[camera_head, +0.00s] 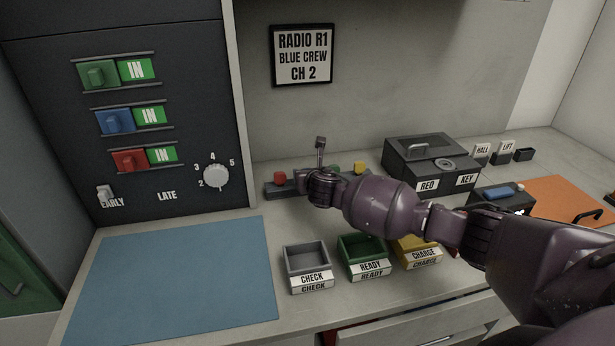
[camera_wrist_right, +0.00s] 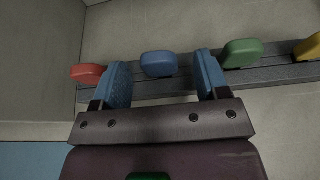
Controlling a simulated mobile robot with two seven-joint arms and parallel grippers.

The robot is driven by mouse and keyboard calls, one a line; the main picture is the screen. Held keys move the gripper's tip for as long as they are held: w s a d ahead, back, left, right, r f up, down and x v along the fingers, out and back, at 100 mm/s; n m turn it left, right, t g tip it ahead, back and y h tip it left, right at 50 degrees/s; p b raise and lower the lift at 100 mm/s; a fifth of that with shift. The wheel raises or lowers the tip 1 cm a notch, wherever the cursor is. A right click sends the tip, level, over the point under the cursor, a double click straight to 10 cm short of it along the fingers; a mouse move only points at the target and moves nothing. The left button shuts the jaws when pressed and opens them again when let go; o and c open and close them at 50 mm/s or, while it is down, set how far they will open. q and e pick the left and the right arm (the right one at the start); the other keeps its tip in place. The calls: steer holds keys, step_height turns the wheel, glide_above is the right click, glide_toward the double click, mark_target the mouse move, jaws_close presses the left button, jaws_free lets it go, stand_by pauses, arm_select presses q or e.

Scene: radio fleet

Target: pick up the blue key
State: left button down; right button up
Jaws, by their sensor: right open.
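The blue key (camera_wrist_right: 158,64) sits in a dark grey rack (camera_wrist_right: 185,84) in the right wrist view, between a red key (camera_wrist_right: 88,73) and a green key (camera_wrist_right: 241,53). My right gripper (camera_wrist_right: 162,78) is open, with one finger to each side of the blue key in that view; how near they are in depth I cannot tell. In the head view my right gripper (camera_head: 320,147) is over the rack (camera_head: 280,190) and hides the blue key. My left gripper is not in view.
A yellow key (camera_head: 360,168) is at the rack's right end. In front stand the CHECK (camera_head: 307,258), READY (camera_head: 364,256) and CHARGE (camera_head: 417,250) trays. A dark box (camera_head: 430,155) is to the right. The blue mat (camera_head: 180,275) is bare.

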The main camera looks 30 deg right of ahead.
steer(key=shift+x, duration=1.35)
steer(key=shift+f, duration=0.1)
steer(key=c, duration=1)
